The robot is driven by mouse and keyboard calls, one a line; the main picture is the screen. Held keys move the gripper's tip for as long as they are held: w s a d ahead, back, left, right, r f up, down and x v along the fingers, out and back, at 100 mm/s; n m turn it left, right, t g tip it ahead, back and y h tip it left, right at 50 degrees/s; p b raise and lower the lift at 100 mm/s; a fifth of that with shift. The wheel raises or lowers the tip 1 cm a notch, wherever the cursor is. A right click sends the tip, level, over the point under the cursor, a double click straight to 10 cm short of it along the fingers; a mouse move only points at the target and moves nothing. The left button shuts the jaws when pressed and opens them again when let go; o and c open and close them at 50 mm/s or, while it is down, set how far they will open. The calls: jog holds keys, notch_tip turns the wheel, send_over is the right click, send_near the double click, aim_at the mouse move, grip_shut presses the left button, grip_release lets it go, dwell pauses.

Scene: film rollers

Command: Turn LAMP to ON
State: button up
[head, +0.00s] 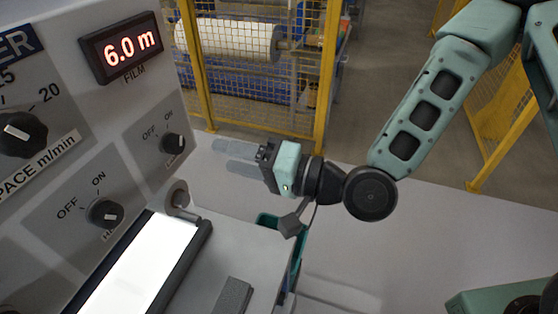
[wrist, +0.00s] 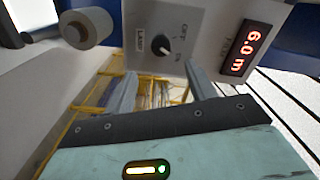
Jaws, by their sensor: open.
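The LAMP knob (head: 172,143) is a small round black dial on the grey panel, with OFF and ON printed above it. Its label is only partly readable in the head view. It also shows in the wrist view (wrist: 161,46), beyond the fingertips, with a white pointer mark. I cannot tell for sure which word the mark points at. My gripper (head: 219,156) is open and empty, its two grey fingers pointing left toward the panel, apart from the knob. In the wrist view the fingers (wrist: 163,73) are spread on either side below the knob.
A second OFF/ON knob (head: 105,212) and the pace dial (head: 22,133) are on the same panel. A red 6.0 m display (head: 133,48) is above. A roller (head: 177,195) and a bright light plate (head: 135,270) lie below. A yellow fence (head: 262,128) stands behind.

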jog(key=p+v, duration=0.7)
jog(key=p, duration=0.3)
jog(key=shift+s+d, duration=0.1)
jog(key=shift+d, duration=0.05)
dwell(0.3)
jog(key=d+f+n+g+h+b, duration=0.5)
jog(key=f+n+h+b, duration=0.3)
jog(key=f+h, duration=0.25)
jog(key=s+d+r+g+h+b, duration=0.2)
jog(key=s+d+r+h+b, duration=0.3)
jog(key=s, duration=0.5)
notch_tip(320, 180, up, 2)
jog(key=shift+s+d+b, duration=0.25)
jog(key=shift+d+b, duration=0.5)
jog(key=shift+d, duration=0.15)
